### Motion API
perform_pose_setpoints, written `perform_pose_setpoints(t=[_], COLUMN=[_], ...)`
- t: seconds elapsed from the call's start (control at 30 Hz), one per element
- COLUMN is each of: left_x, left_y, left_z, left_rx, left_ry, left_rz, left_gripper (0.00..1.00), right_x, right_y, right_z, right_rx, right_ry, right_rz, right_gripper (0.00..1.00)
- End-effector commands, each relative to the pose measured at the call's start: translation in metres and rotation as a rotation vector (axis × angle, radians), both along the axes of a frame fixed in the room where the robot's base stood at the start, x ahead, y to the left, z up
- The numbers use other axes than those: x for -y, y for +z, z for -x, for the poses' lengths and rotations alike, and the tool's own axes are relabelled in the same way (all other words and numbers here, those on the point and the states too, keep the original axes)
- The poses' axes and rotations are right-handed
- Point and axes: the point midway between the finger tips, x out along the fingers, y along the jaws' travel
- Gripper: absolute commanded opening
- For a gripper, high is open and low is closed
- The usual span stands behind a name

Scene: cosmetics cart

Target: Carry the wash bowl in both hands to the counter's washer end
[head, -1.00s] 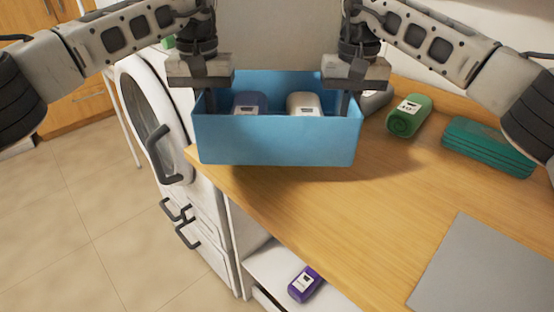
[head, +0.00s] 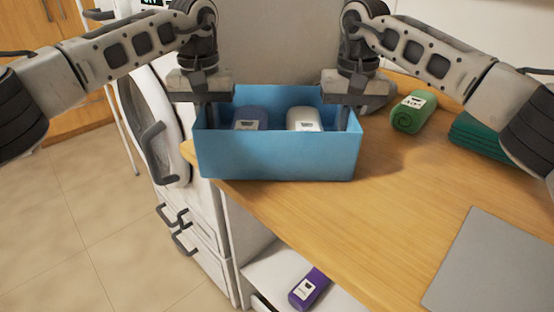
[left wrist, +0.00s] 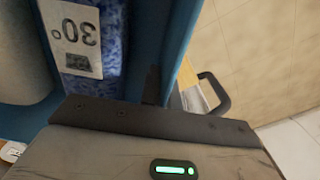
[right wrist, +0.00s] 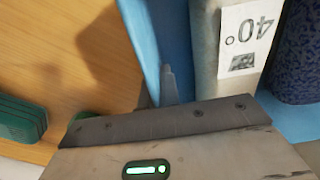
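The wash bowl (head: 277,153) is a blue open box in the middle of the head view, over the counter's near-left edge. A dark blue roll (head: 249,119) and a white roll (head: 304,119) lie in it, with labels reading 30° and 40° in the wrist views. My left gripper (head: 209,115) is shut on its left wall (left wrist: 183,35). My right gripper (head: 345,116) is shut on its right wall (right wrist: 146,40). The bowl looks level; its shadow suggests it is held above the wooden counter (head: 390,200). The white washer (head: 160,125) stands at the left.
A green roll (head: 413,111) and a folded teal stack (head: 480,137) lie on the counter's right. A grey panel (head: 490,265) lies at the near right. A purple item (head: 309,289) sits on a lower shelf. Dark handles (head: 180,238) stick out on the left front.

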Motion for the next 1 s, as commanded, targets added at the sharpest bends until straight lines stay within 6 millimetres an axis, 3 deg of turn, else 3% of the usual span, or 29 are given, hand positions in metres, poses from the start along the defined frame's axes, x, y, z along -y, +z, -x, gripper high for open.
perform_pose_setpoints(t=[0.03,0.1,0.47,1.0], left_x=[-0.001,0.0,0.0,0.002], left_y=[-0.002,-0.001,0.005,0.104], left_z=[0.0,0.0,0.0,0.0], left_rx=[0.001,0.0,0.002,0.002], left_ry=[0.001,0.001,0.0,0.001], left_rz=[0.0,0.0,0.0,0.0], left_gripper=[0.09,0.25,0.25,0.25], right_x=[0.001,0.001,0.0,0.0], right_y=[-0.003,-0.001,-0.001,-0.001], right_z=[0.0,0.0,0.0,0.0], right_rx=[0.0,0.0,0.0,0.0], right_ry=[-0.001,-0.001,-0.001,0.0], right_rz=[0.001,0.001,0.0,0.0], right_gripper=[0.09,0.25,0.25,0.25])
